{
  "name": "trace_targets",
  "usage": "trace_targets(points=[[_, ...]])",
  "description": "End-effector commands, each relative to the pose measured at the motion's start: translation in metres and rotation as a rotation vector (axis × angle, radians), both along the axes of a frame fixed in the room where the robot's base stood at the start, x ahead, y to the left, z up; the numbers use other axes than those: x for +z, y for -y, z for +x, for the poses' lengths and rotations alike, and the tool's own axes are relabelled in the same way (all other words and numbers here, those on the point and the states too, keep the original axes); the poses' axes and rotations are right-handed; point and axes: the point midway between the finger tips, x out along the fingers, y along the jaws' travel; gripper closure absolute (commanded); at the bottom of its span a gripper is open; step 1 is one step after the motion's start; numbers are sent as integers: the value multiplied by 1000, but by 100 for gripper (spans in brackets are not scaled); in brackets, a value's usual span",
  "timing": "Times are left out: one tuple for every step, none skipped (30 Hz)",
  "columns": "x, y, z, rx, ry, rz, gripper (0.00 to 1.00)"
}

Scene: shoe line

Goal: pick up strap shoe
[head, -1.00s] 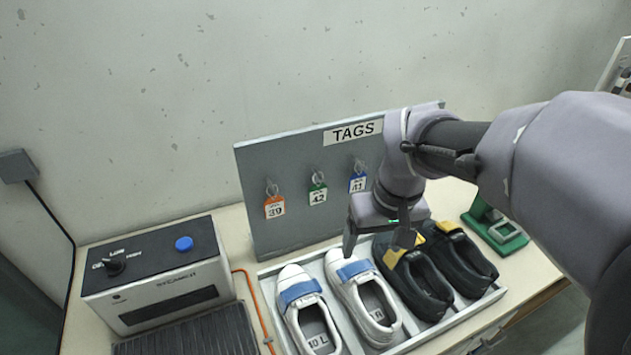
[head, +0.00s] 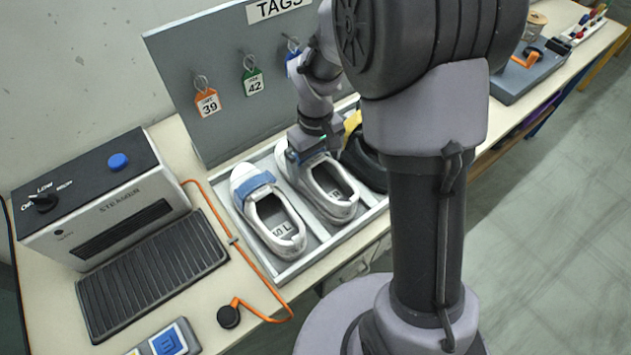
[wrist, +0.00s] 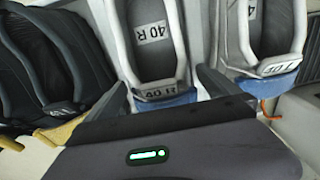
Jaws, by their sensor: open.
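Two white shoes with blue straps lie in the tray (head: 281,275). The right one (head: 341,210) is marked 40 R in the wrist view (wrist: 181,50); the left one (head: 240,181) lies beside it and also shows in the wrist view (wrist: 246,42). My gripper (head: 308,150) is low over the front and strap of the 40 R shoe. In the wrist view my gripper (wrist: 168,88) is open, with one finger on each side of that shoe's strap end. The toe is hidden under the gripper body, and I cannot tell whether the fingers touch it.
Dark shoes with yellow parts (head: 366,168) lie right of the white pair, mostly behind my arm. The tag board (head: 230,120) rises close behind the tray. A steamer (head: 95,205), a ribbed mat (head: 155,270) and an orange cord (head: 205,205) are on the left.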

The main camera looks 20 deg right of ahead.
Motion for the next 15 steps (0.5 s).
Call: trace_targets(points=[[-18,-1,-1,0,-2,0,0],[-23,-1,-1,-1,-4,1,0],[-28,-1,-1,0,-2,0,0],[-29,-1,-1,0,-1,1,0],[-29,0,-1,0,-1,1,0],[-27,0,-1,0,0,1,0],[-26,0,-1,0,0,0,0],[-26,0,-1,0,0,0,0],[-26,0,-1,0,0,0,0],[-26,0,-1,0,0,0,6],[-26,0,-1,0,0,0,12],[-26,0,-1,0,0,0,20],[-26,0,-1,0,0,0,26],[-26,0,-1,0,0,0,31],[-26,0,-1,0,0,0,39]])
